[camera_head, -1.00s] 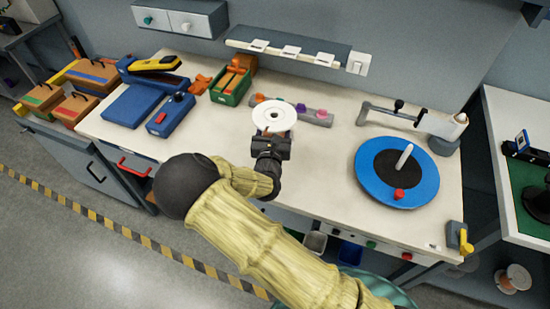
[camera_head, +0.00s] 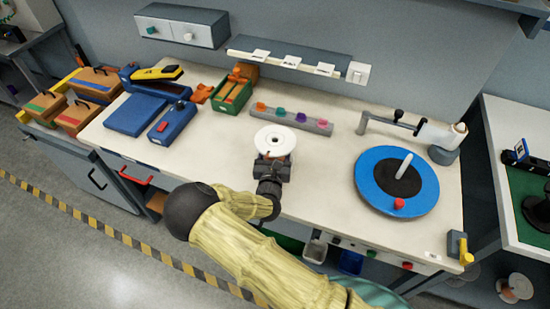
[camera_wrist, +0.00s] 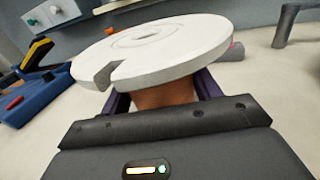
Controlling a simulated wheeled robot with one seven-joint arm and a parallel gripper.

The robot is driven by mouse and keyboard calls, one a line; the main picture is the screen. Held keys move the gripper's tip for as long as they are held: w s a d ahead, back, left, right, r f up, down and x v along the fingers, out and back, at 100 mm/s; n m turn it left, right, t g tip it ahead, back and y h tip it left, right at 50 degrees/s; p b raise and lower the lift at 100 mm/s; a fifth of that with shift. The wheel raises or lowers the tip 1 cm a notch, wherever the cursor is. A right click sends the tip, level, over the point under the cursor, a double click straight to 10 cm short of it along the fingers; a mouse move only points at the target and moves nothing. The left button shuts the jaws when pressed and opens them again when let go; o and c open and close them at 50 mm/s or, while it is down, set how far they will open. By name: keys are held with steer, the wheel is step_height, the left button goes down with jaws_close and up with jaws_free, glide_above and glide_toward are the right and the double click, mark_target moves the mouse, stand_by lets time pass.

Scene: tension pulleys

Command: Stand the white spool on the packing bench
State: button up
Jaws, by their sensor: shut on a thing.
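The white spool (camera_head: 275,138) is in my gripper (camera_head: 272,160), over the front middle of the pale bench top (camera_head: 312,185). Its round white flange with a centre hole faces up in the head view. In the wrist view the flange (camera_wrist: 150,50) has a notch in its near edge and looks slightly tilted. My gripper (camera_wrist: 165,98) is shut on the spool's brownish core below the flange. The spool's lower end is hidden, so I cannot tell whether it touches the bench.
A grey strip with coloured knobs (camera_head: 291,119) lies behind the spool. A blue turntable (camera_head: 377,195) with an upright white pin is to the right. Blue boxes (camera_head: 133,114) and a green bin (camera_head: 232,94) stand at the left. Bench surface around the spool is clear.

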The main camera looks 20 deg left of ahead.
steer(key=shift+f, duration=1.7)
steer(key=shift+f, duration=0.15)
steer(key=o, duration=1.5)
steer(key=shift+c, duration=0.2)
steer(key=shift+s, duration=0.35)
steer(key=s, duration=0.3)
steer(key=s+d+b, duration=0.1)
steer(key=s, duration=0.3)
steer(key=s+d+b, duration=0.1)
steer(key=s, duration=0.3)
steer(key=shift+s+d, duration=0.1)
